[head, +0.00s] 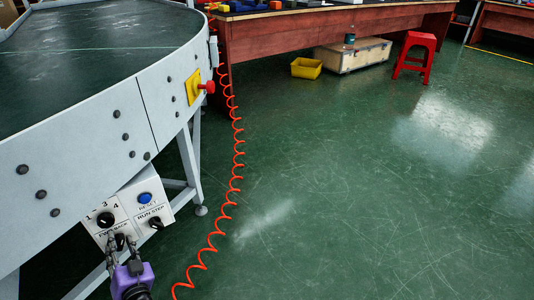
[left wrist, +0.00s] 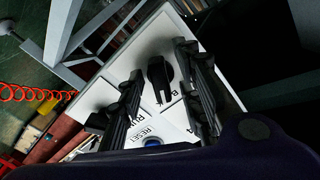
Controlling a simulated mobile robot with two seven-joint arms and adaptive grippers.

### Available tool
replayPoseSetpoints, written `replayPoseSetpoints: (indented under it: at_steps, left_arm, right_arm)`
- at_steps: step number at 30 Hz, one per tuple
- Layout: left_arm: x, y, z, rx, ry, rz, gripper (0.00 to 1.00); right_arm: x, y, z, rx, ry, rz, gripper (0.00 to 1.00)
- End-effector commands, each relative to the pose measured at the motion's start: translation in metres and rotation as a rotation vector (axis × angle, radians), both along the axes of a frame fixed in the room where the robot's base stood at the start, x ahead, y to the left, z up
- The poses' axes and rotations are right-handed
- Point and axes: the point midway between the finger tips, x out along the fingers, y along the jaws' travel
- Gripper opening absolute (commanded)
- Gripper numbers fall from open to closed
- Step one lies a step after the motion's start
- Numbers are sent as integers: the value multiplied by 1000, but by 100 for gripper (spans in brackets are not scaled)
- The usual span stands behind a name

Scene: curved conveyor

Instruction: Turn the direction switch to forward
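The grey-white control box (head: 128,208) hangs under the conveyor's edge at the lower left of the head view. Its direction switch (head: 119,241) is a small black knob low on the panel, below a label too small to read surely. My purple left gripper (head: 122,252) is at this knob, fingers pointing up at the panel. In the left wrist view a black knob (left wrist: 160,76) stands between the two open fingers (left wrist: 160,68), with a gap visible on both sides. The exact angle of the switch is hard to tell. My right gripper is not in view.
The panel also has a black numbered dial (head: 106,219), a blue reset button (head: 145,198) and a run/step switch (head: 156,223) close by. A red knob on a yellow plate (head: 194,87) sits on the conveyor side (head: 75,147). A coiled orange hose (head: 237,160) hangs to the right.

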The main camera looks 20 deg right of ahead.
Motion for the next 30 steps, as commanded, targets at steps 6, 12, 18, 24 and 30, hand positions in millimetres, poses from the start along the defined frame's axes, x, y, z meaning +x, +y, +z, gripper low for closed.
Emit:
replayPoseSetpoints:
  at_steps: [6, 12, 18, 24, 30]
  left_arm:
    - [3, -2, 0, 0, 1, 0, 33]
    - [3, -2, 0, 0, 0, 0, 24]
    - [3, -2, 0, 0, 0, 0, 0]
    - [3, -2, 0, -3, 0, -1, 0]
    - [3, -2, 0, -43, -12, -1, 0]
  right_arm:
    - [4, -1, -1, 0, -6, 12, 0]
    - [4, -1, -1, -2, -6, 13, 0]
    - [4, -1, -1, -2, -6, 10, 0]
    - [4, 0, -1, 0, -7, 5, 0]
    - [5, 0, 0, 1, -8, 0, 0]
